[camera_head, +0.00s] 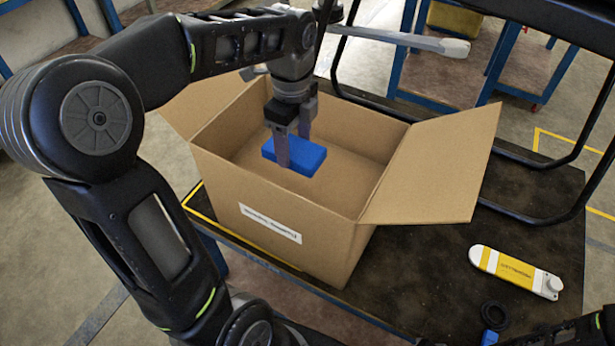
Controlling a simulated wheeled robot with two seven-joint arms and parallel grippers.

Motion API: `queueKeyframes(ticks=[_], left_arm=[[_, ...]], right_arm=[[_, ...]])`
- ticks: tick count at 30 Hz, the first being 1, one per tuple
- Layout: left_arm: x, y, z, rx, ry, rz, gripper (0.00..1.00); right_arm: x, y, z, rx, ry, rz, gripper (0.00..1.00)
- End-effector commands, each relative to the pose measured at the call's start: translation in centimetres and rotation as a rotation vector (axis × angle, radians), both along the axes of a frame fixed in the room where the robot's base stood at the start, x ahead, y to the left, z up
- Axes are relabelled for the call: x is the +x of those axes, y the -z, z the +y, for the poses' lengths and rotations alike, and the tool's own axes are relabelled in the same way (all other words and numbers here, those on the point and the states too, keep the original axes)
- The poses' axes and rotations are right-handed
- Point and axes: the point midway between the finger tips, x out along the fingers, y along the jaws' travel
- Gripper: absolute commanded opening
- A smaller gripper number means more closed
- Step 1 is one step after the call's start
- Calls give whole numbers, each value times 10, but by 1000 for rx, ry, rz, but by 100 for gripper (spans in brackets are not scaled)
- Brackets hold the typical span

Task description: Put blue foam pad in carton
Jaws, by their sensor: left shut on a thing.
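The blue foam pad (308,158) is a flat blue block inside the outline of the open carton (225,187). My left gripper (293,152) points down into the carton and is shut on the pad, with a finger in front of it. I cannot tell whether the pad touches the carton's floor. The carton is brown cardboard with a white label on its front and side flaps spread outward.
The carton stands on a dark table (420,285). A yellow and white device (515,271) lies at the right, with a black ring (494,315) and a small blue object (489,337) near it. A black tubular frame (545,215) stands behind the carton. The right flap (435,165) sticks outward.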

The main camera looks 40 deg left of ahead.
Motion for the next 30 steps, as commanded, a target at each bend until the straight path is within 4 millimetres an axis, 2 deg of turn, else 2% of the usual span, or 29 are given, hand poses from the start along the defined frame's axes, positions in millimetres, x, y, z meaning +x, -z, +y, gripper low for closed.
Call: queueKeyframes(ticks=[11, 14, 22, 30], left_arm=[[0, 3, 0, 0, 0, 0, 25], [-1, 13, 0, 0, 0, 4, 25], [0, 58, -1, -1, 0, 3, 25], [0, 64, 0, 0, 0, -1, 25]], right_arm=[[1, 0, 0, 0, 0, -1, 36], [1, 1, 0, 0, 0, -1, 36], [1, 0, 0, 0, 0, -1, 36], [1, 0, 0, 0, 0, -1, 36]])
